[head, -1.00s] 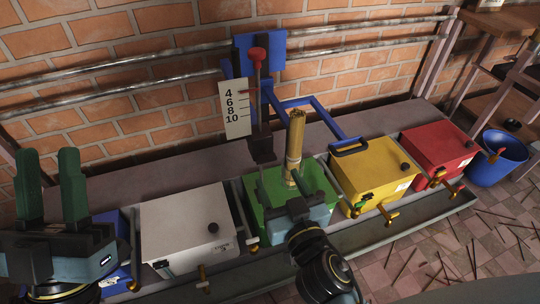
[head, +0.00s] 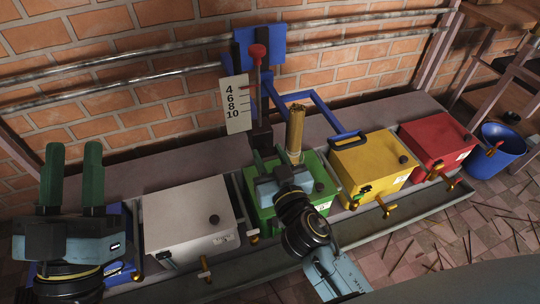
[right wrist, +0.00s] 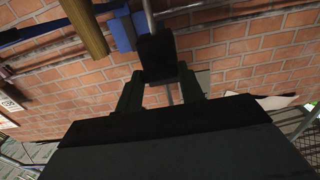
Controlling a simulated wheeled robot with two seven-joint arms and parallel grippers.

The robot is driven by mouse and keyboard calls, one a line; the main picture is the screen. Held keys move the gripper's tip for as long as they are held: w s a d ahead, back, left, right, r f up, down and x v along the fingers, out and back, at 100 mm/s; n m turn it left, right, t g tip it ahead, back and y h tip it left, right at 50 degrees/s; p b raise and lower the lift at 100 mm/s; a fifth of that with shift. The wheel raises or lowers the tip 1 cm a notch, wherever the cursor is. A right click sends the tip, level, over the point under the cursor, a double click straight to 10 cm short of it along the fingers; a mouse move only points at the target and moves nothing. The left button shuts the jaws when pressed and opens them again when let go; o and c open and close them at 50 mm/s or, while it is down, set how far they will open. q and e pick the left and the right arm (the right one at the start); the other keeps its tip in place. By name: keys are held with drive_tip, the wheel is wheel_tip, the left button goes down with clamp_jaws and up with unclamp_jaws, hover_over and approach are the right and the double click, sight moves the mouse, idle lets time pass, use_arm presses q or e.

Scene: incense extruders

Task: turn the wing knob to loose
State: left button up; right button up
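Brass wing-shaped knobs stick out at the box fronts, below the white box (head: 205,268), the yellow box (head: 389,210) and the red box (head: 451,184); I cannot tell which is the task's knob. My right gripper (head: 269,157) is over the green box (head: 318,178), hiding part of its top and front. In the right wrist view its two dark fingers (right wrist: 160,92) stand apart, with a dark block (right wrist: 157,58) on a rod between and beyond their tips. I cannot tell if they touch it. My left gripper (head: 73,148) is open and empty at the left, fingers up.
A red-topped lever (head: 257,52) rises behind the green box beside a numbered scale (head: 236,104). A brass-coloured cylinder (head: 295,130) stands upright beside my right gripper. A blue bucket (head: 500,150) stands at the right. Thin sticks litter the floor.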

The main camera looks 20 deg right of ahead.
drive_tip(key=c, duration=0.4)
drive_tip(key=shift+c, duration=0.2)
